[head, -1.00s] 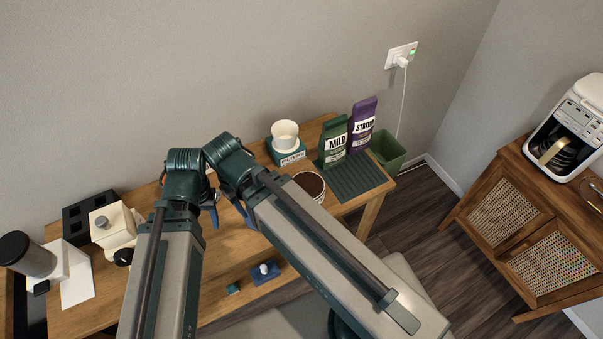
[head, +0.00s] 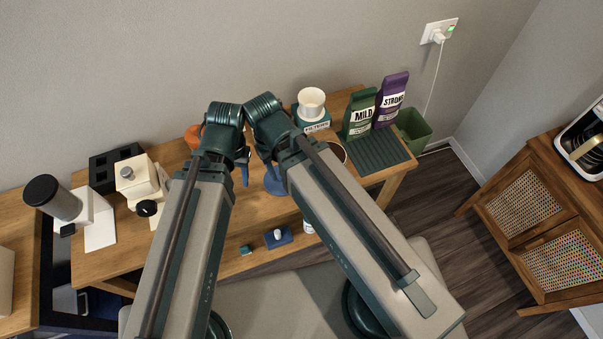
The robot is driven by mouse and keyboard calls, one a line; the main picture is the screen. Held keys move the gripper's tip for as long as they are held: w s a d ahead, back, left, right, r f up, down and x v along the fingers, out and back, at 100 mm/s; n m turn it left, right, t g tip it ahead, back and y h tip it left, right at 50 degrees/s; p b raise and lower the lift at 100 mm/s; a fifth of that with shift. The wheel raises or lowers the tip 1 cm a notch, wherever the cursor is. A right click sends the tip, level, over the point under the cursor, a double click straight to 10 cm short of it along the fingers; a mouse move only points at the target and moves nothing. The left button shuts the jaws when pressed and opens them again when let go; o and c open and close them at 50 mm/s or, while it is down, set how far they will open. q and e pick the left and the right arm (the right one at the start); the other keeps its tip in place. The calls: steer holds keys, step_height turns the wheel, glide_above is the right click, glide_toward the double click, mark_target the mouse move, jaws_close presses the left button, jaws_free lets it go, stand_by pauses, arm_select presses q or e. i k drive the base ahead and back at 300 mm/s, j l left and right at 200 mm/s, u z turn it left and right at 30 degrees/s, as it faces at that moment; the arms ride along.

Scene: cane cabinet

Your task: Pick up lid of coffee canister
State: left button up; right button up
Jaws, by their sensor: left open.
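A round canister with dark brown contents (head: 338,151) stands on the wooden table, mostly hidden behind my right arm. No lid is visible on its visible part. A small blue square piece with a white knob (head: 278,237) lies near the table's front edge; I cannot tell whether it is the lid. My left gripper (head: 244,172) is open above the middle of the table, left of the canister, largely hidden by its own arm.
A cream grinder (head: 139,183) and black tray (head: 103,171) stand at left. A white cup (head: 311,102) sits on a filter box (head: 313,122). Green (head: 360,115) and purple (head: 391,100) coffee bags stand behind a ribbed mat (head: 380,153). A cane cabinet (head: 540,210) is at right.

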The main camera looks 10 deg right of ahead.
mark_target(274, 187)
steer(key=z, duration=0.8)
steer(key=k+j+z, duration=0.5)
steer(key=j+z, duration=0.15)
steer(key=j, duration=0.15)
